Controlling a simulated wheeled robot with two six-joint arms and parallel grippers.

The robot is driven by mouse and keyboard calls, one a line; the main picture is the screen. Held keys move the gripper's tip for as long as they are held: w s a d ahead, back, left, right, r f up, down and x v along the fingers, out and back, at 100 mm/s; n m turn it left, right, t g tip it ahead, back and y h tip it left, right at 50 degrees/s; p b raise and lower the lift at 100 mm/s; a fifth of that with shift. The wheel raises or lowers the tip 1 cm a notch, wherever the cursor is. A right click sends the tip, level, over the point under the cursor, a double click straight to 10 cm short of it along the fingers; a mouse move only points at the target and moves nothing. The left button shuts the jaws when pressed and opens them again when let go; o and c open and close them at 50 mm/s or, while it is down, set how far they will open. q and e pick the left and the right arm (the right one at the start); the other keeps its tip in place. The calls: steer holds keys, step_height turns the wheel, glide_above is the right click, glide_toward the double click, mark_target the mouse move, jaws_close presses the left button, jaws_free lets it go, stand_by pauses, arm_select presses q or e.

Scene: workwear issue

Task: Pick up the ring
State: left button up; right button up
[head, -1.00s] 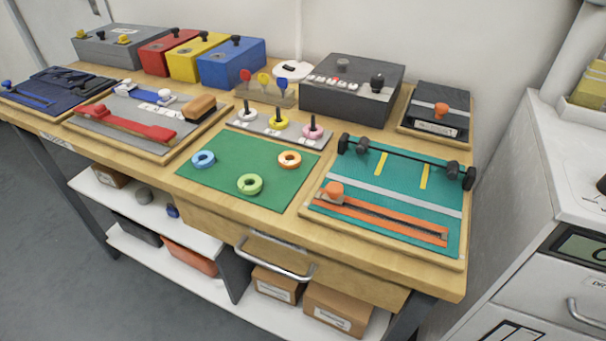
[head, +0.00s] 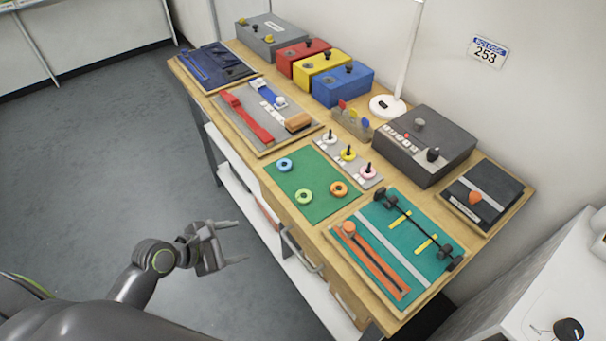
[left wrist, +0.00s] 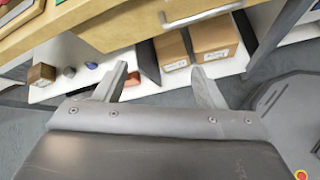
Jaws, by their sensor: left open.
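Three loose rings lie on the green mat (head: 322,208) in the head view: a blue ring (head: 285,165), a green ring (head: 304,197) and an orange ring (head: 338,188). Other rings sit around pegs on a grey strip behind the mat: a white ring (head: 329,138), a yellow ring (head: 348,154) and a pink ring (head: 367,173). My left gripper (head: 240,242) is open and empty, out in front of the workbench and apart from the rings. In the left wrist view its two fingers (left wrist: 158,86) are spread with nothing between them. My right gripper is not in view.
The workbench (head: 249,159) has a drawer with a metal handle (head: 301,251). Boards with straps, a teal board (head: 398,250), coloured boxes and a dark control box (head: 425,145) crowd the top. Cardboard boxes (left wrist: 212,37) stand on the lower shelf. Floor left of the bench is clear.

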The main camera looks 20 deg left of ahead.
arm_select(q)
step_height(320, 180, up, 12)
steer(key=w+d+n+h+p, duration=0.2)
steer(key=n+p, duration=0.2)
glide_toward(307, 195)
steer(key=d+f, duration=0.1)
steer(key=shift+n+t, duration=0.3)
steer(key=shift+t, duration=0.1)
steer(key=shift+p+x, duration=0.65)
steer(key=shift+x, duration=1.9)
steer(key=shift+w+a, duration=0.1)
steer(key=shift+a, duration=0.05)
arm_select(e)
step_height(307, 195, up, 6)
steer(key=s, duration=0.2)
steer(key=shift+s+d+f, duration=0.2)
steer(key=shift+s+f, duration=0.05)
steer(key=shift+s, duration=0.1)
arm_select(q)
steer(key=shift+c, duration=0.2)
steer(key=c, duration=1)
